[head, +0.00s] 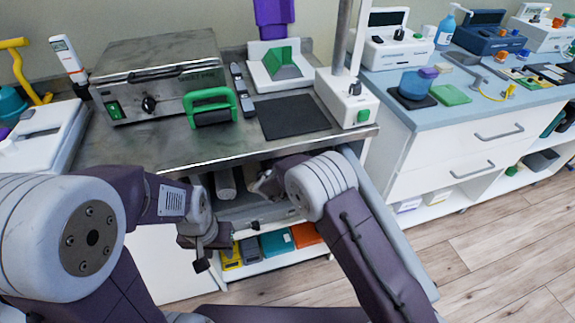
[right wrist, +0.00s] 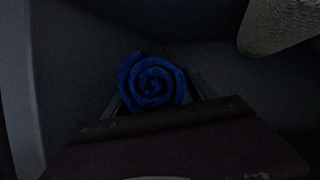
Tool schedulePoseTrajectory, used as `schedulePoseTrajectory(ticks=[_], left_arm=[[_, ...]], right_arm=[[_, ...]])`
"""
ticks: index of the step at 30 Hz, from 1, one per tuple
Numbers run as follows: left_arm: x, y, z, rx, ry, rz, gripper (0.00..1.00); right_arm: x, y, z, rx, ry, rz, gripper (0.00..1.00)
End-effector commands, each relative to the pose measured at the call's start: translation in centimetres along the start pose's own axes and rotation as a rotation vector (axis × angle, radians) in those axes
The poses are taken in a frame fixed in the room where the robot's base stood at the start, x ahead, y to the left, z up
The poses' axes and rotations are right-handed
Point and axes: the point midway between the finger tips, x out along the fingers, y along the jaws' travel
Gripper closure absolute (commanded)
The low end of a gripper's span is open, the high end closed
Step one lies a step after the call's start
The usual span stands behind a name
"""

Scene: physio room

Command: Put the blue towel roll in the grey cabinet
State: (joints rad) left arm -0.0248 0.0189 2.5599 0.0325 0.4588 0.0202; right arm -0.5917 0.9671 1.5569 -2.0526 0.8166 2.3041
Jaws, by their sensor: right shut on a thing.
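The blue towel roll (right wrist: 152,82) shows end-on as a spiral in the right wrist view. My right gripper (right wrist: 157,98) is shut on it, with a finger on each side. The roll does not show in the head view. My right arm reaches under the metal counter, into the dark opening of the grey cabinet (head: 262,212), whose grey walls surround the roll in the wrist view. A pale grey panel (head: 388,215), seemingly its open door, stands right of the opening. My left gripper (head: 213,256) hangs in front of the opening's left side, apparently open and empty.
A pale rounded thing (right wrist: 280,22) is near the roll at upper right. A grey roll (head: 225,183) lies in the opening. Colored boxes (head: 277,243) stand on a low shelf. The counter holds a steel machine (head: 160,80) and a black mat (head: 292,117). Floor at right is clear.

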Motion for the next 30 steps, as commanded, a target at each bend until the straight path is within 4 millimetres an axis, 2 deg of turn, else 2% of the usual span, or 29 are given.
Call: schedulePoseTrajectory(ticks=[1,4,11,17,29,30], left_arm=[[0.6,0.0,0.1,0.0,0.0,0.0,0.64],[0.8,0.0,0.1,0.0,0.0,0.0,0.64],[0.9,0.0,0.1,0.0,0.0,0.0,0.64],[2.0,0.0,0.2,0.0,0.0,0.0,0.64],[2.5,-0.1,0.3,0.0,0.0,0.0,0.64],[2.4,-0.1,0.3,0.0,0.0,0.0,0.64]], right_arm=[[0.4,-0.3,1.7,-0.007,-0.008,0.001,0.78],[0.7,-0.6,2.6,-0.006,-0.005,0.0,0.78],[1.0,-0.7,3.2,-0.003,-0.004,0.0,0.78],[2.3,-1.6,6.4,-0.004,-0.005,0.001,0.78],[2.7,-1.8,6.6,-0.003,-0.004,0.0,0.78],[2.6,-1.8,6.5,-0.003,-0.004,0.0,0.29]])
